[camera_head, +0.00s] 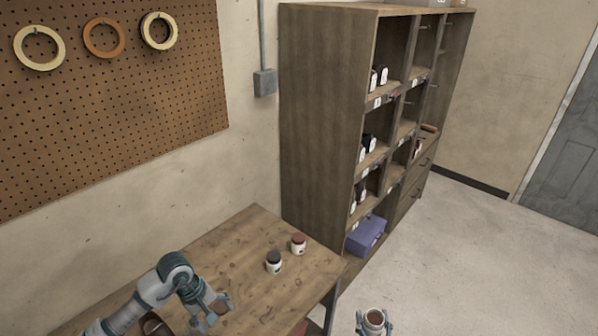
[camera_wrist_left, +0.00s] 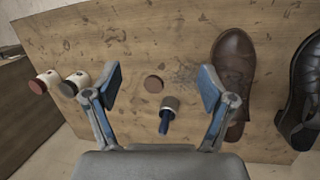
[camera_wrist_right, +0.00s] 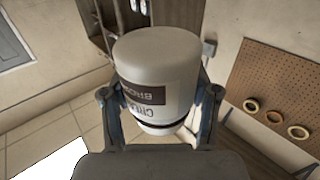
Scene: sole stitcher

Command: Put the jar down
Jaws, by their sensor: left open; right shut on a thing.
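The jar (camera_wrist_right: 160,75) is white with a dark label band. My right gripper (camera_wrist_right: 160,115) is shut around its sides. In the head view the held jar (camera_head: 375,317) shows a brown top at the bottom edge, off the right side of the wooden table (camera_head: 235,255), above the floor. My left gripper (camera_head: 212,308) is over the table. In the left wrist view its fingers (camera_wrist_left: 160,88) are spread, with nothing held between them.
A black-topped jar (camera_head: 275,261) and a red-topped jar (camera_head: 298,243) stand near the table's far right corner. The left wrist view shows a brown shoe (camera_wrist_left: 234,70), a black shoe (camera_wrist_left: 303,100), a brown disc (camera_wrist_left: 154,84) and a small cylinder (camera_wrist_left: 170,103). A shelf cabinet (camera_head: 322,120) stands behind.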

